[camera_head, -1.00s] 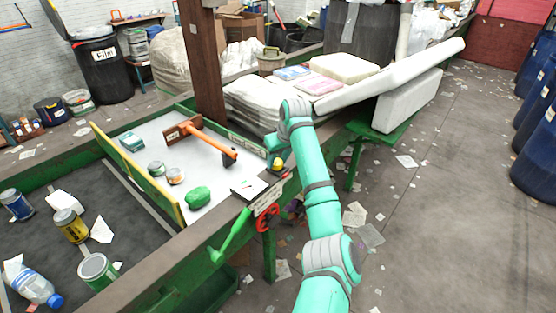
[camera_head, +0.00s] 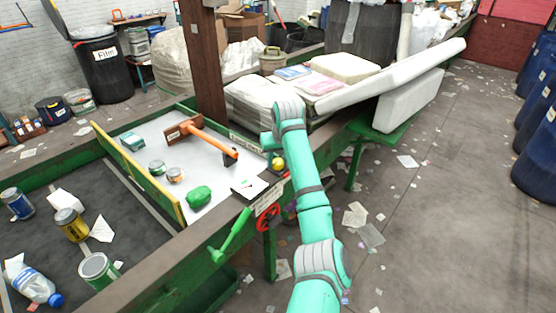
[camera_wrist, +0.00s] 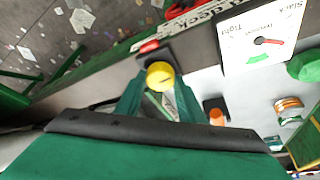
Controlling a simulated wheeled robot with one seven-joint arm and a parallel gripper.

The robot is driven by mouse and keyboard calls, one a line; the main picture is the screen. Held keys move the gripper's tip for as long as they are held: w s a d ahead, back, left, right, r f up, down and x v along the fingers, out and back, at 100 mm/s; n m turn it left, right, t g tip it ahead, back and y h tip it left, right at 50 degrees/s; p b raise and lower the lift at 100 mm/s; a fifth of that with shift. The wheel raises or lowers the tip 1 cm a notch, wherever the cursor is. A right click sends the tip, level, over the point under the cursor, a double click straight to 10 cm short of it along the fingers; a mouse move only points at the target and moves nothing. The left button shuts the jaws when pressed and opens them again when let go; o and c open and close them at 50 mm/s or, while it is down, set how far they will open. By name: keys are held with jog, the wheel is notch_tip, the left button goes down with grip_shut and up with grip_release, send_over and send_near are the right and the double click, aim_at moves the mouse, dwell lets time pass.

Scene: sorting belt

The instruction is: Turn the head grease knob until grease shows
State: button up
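A round yellow knob (camera_head: 278,164) with a dark slot mark sits on a dark block at the right edge of the white sorting table. It also shows near the middle of the wrist view (camera_wrist: 160,75), with a red piece beside it. No grease is visible at it. My gripper (camera_head: 275,147) points down just above the knob in the head view. In the wrist view, its green fingers (camera_wrist: 160,90) stand apart on either side of the knob's near side. They look open, and contact with the knob is not clear.
A gauge plate (camera_wrist: 262,42) marked Tight and Slack lies near the knob. A red handwheel (camera_head: 267,217) and a green crank handle (camera_head: 232,236) stick out from the frame. An orange-handled tool (camera_head: 207,138), a green lump (camera_head: 198,195) and small cans lie on the white table.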

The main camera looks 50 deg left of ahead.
jog(key=o, duration=0.4)
jog(key=shift+o, duration=0.2)
jog(key=shift+r, duration=0.1)
jog(key=v, duration=1)
jog(key=shift+d+r, duration=0.15)
jog(key=shift+r, duration=0.15)
